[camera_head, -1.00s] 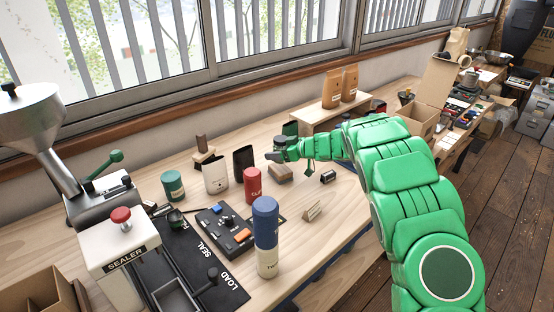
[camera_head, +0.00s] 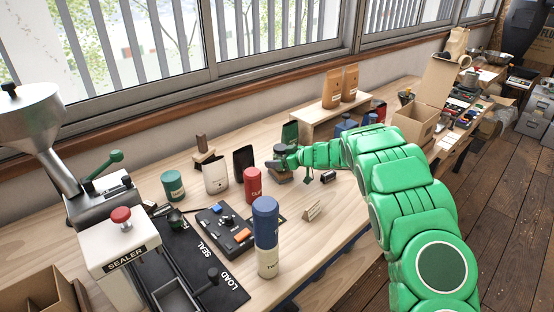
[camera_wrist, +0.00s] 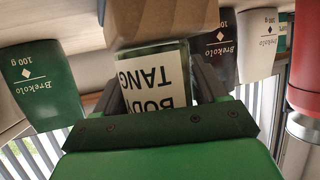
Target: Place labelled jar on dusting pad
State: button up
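The labelled jar (camera_wrist: 152,80) fills the space between my gripper's fingers in the wrist view, which is upside down. It is a clear jar with a white label whose readable letters include "TANG". My gripper (camera_head: 281,161) is shut on it, with a dark finger on each side. A tan block (camera_head: 284,179), which seems to be the dusting pad, lies under the gripper and jar. It also shows at the top of the wrist view (camera_wrist: 165,22). The jar meets or nearly meets the block; I cannot tell if it rests on it.
A blue-topped cylinder (camera_head: 265,232) stands in front. A small sign (camera_head: 314,211) and a dark cylinder (camera_head: 328,177) are to the right. Bare bench lies around the sign.

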jog(key=o, duration=0.4)
jog(key=shift+c, duration=0.2)
jog(key=shift+r, duration=0.2)
jog(key=v, duration=1.2)
